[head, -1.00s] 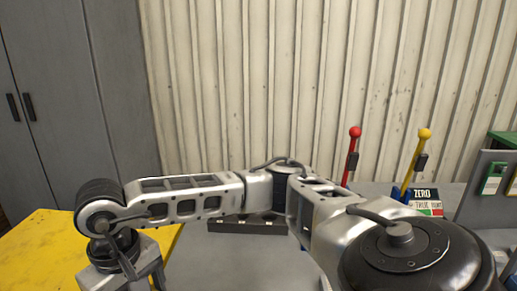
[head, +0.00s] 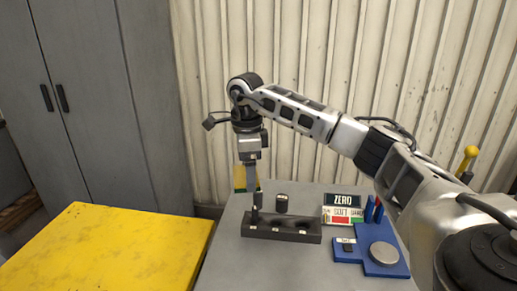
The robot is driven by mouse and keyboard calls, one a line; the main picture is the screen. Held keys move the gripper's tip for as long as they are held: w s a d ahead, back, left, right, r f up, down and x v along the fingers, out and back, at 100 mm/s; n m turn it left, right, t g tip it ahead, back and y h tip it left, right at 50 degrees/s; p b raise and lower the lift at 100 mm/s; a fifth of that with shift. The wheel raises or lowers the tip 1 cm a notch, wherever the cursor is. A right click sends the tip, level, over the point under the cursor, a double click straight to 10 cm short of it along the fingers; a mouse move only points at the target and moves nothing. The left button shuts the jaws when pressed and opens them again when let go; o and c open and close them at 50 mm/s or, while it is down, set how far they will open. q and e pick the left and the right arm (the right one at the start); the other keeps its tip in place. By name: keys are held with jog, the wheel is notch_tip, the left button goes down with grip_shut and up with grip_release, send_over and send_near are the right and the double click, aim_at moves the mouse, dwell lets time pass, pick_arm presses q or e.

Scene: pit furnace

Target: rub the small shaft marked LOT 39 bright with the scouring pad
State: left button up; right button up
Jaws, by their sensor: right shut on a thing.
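My right gripper (head: 255,188) hangs fingers-down over a black rack (head: 283,236) on the grey bench. It is shut on a slim dark shaft (head: 256,213), whose lower end is at the rack's left part; I cannot tell whether it is seated or just above. A second, thicker dark shaft (head: 281,204) with a pale mark on top stands at the back of the rack. No LOT number is readable. I cannot make out a scouring pad. My left gripper is out of view.
A blue fixture (head: 379,262) with a grey disc (head: 383,253) sits right of the rack, before a ZERO box (head: 343,208). A yellow tabletop (head: 110,248) is at left. A yellow-knobbed lever (head: 470,153) stands behind my arm. The bench front is clear.

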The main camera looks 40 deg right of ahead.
aim_at(258, 178)
jog(key=d+f+m, duration=0.1)
jog(key=f+m, duration=0.1)
jog(key=d+f+m+b, duration=0.1)
jog(key=d+f, duration=0.1)
jog(key=shift+d+m, duration=0.15)
jog(key=shift+m, duration=0.25)
jog(key=shift+f+b, duration=0.2)
jog(key=shift+b, duration=0.1)
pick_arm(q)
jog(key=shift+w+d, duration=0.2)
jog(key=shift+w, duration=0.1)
